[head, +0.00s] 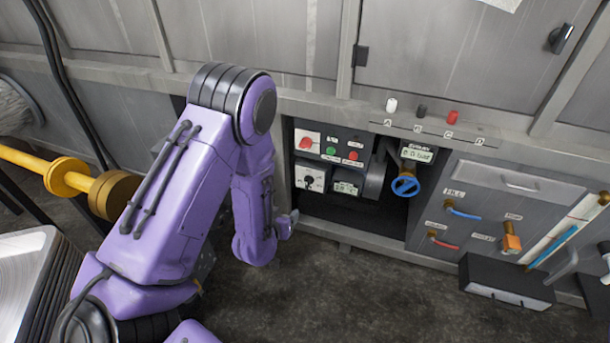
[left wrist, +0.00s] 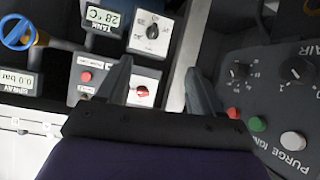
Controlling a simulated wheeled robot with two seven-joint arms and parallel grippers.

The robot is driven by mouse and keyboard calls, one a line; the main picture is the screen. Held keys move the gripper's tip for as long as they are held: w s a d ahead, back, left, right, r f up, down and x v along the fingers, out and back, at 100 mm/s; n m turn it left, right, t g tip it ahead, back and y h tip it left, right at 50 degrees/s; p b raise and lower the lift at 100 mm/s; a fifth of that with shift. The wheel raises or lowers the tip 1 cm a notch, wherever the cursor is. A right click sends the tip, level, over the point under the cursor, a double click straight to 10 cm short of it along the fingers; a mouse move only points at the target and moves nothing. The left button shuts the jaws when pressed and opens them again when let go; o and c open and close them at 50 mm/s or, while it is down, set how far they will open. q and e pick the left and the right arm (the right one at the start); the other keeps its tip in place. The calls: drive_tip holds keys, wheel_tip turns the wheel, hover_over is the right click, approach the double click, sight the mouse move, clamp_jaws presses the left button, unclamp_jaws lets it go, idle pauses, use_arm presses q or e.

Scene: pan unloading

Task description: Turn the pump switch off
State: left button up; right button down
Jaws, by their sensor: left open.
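A red rotary switch (head: 306,142) sits on a pale plate at the upper left of the recessed control panel. I cannot read its label, so I cannot confirm that it is the pump switch. It also shows in the left wrist view (left wrist: 142,92), beyond and between my fingers. A black rotary knob (head: 309,181) is on another pale plate below it. A green button (head: 331,150) and a red button (head: 353,155) are to the right. My left gripper (head: 287,222) is open and empty, low in front of the panel; in the left wrist view (left wrist: 159,70) its fingers point toward the panel.
A blue valve wheel (head: 404,186) hangs below a digital display (head: 416,153) right of the switches. A grey panel (head: 500,190) with colored handles is farther right. A dark panel (left wrist: 275,85) with knobs and buttons lies right of my fingers.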

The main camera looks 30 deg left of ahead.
use_arm(q)
drive_tip(key=w+a+m+t+b, duration=0.1)
drive_tip(key=w+a+t+b, duration=0.25)
drive_tip(key=w+b, duration=0.45)
drive_tip(key=m+t+b, duration=0.1)
drive_tip(key=t+b, duration=0.2)
approach(304, 146)
drive_tip(key=shift+y, duration=0.4)
drive_tip(key=b+x, duration=0.2)
drive_tip(key=x, duration=0.7)
drive_tip(key=shift+w+d+f, duration=0.1)
drive_tip(key=shift+w+f, duration=0.05)
drive_tip(key=shift+w, duration=0.1)
drive_tip(key=c, duration=1.1)
use_arm(e)
wheel_tip(304, 146, down, 17)
drive_tip(key=shift+a+f, duration=0.15)
drive_tip(key=shift+f, duration=0.05)
